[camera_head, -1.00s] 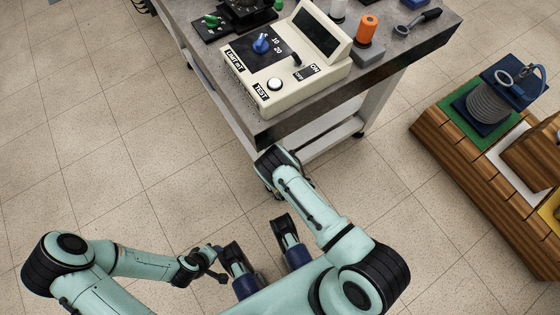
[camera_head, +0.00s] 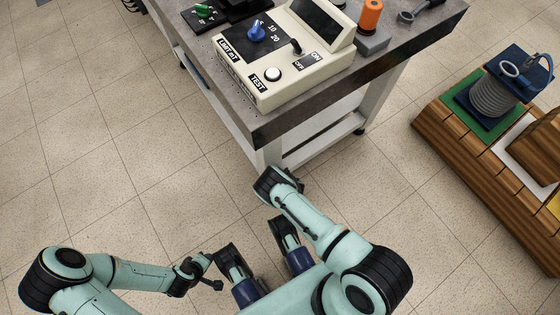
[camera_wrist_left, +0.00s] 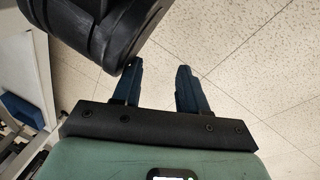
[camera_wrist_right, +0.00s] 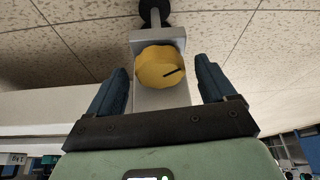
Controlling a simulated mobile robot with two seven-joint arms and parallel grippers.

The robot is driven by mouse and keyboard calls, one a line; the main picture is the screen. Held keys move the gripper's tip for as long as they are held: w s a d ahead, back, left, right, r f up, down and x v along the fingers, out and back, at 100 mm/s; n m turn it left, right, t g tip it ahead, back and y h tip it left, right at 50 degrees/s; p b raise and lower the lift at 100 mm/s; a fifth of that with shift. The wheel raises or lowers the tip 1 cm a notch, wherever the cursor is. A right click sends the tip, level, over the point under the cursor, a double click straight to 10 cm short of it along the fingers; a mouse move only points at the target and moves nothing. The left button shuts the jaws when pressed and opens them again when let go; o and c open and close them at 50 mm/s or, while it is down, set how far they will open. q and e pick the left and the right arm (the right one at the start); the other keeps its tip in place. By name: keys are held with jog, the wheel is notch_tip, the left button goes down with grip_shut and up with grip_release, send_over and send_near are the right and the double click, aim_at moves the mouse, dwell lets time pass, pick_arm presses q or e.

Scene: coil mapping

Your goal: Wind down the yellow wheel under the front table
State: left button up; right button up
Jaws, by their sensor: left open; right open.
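The yellow wheel (camera_wrist_right: 160,65) is a scalloped knob with a short black mark, on a pale grey post of the table frame in the right wrist view. My right gripper (camera_wrist_right: 158,58) is open, one finger on each side of the wheel; there are gaps and no contact shows. The front table (camera_head: 281,124) has a grey top in the head view; its wheel cannot be made out there. My left gripper (camera_wrist_left: 159,68) is open and empty over the floor in the left wrist view.
A cream control box (camera_head: 285,78) with a blue knob stands on the front table. A dark caster (camera_wrist_right: 154,12) lies beyond the yellow wheel. A wooden platform (camera_head: 460,167) with a coil stands at the right. Open tiled floor lies left of the table.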

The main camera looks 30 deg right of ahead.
jog(key=c, duration=1.1)
jog(key=shift+o, duration=0.2)
jog(key=m+h, duration=0.1)
jog(key=m, duration=0.1)
jog(key=shift+a+m, duration=0.1)
jog(key=shift+m, duration=0.2)
pick_arm(q)
jog(key=shift+s+a+f+g+b, duration=0.1)
jog(key=shift+s+f+g+b, duration=0.25)
jog(key=shift+s+f, duration=0.25)
pick_arm(e)
jog(key=shift+a+m+h, duration=0.1)
jog(key=shift+m+h, duration=0.4)
jog(key=shift+m, duration=0.7)
pick_arm(q)
jog(key=shift+r, duration=0.1)
pick_arm(e)
jog(key=o, duration=1.1)
jog(key=shift+c, duration=0.2)
